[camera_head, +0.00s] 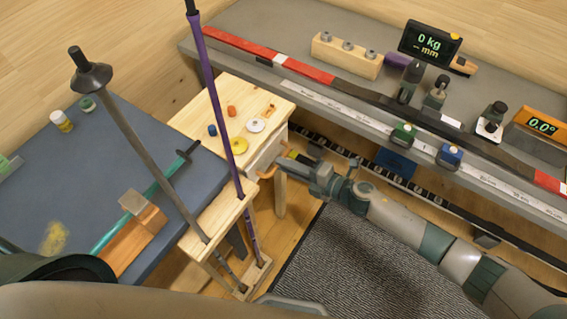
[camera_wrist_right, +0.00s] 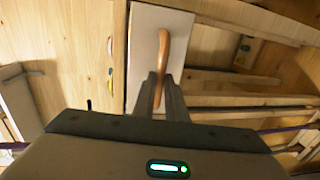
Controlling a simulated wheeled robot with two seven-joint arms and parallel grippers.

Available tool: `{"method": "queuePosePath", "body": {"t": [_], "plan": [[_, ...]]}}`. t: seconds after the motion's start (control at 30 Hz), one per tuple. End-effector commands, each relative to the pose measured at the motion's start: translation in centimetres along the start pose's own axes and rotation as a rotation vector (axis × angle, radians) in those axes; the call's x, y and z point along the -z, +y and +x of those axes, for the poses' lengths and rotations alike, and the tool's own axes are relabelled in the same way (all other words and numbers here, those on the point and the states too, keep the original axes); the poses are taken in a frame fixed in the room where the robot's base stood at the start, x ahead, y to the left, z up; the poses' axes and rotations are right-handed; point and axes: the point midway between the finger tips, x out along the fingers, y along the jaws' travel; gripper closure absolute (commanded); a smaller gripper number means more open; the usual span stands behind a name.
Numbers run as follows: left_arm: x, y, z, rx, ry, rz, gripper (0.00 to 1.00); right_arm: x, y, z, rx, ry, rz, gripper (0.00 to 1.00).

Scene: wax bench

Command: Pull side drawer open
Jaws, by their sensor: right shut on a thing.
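The side drawer has a pale front (camera_head: 262,158) under the top of the small wooden side table (camera_head: 190,118). A curved copper-brown handle (camera_head: 266,176) is fixed to the drawer front. In the right wrist view the drawer front (camera_wrist_right: 145,42) faces me, with its handle (camera_wrist_right: 161,48) running lengthwise in the picture. My right gripper (camera_head: 284,164) reaches in from the right and is shut on the handle; its fingertips (camera_wrist_right: 161,82) meet around the handle's near end. I cannot tell how far out the drawer stands. My left gripper is not in view.
A yellow disc (camera_head: 239,144) and other small items lie on the side table. Poles stand in a wooden rack (camera_head: 228,212) in front. A blue-grey bench (camera_head: 50,165) is at left, a long grey bench (camera_head: 265,25) behind. A dark mat (camera_head: 340,265) covers floor below my right arm.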

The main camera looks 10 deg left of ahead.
Motion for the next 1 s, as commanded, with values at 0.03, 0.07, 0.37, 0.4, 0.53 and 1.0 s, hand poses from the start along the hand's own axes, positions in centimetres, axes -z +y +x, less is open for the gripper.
{"method": "queuePosePath", "body": {"t": [0.03,0.07,0.37,0.4,0.53,1.0], "plan": [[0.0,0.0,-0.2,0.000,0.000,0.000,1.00,0.0,-0.3,-0.8,0.004,0.000,0.002,1.00],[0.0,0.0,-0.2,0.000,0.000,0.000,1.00,0.0,-0.4,-1.3,0.005,0.000,0.002,1.00],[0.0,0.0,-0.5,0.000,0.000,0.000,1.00,0.1,-1.9,-7.9,0.006,0.000,0.003,1.00],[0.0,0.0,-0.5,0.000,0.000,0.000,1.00,0.0,-2.1,-8.9,0.006,-0.001,0.002,1.00],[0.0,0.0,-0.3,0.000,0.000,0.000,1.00,0.0,-2.6,-11.5,0.006,-0.001,0.002,1.00],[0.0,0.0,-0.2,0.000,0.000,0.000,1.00,0.1,-3.0,-14.1,0.003,0.001,0.001,1.00]]}}
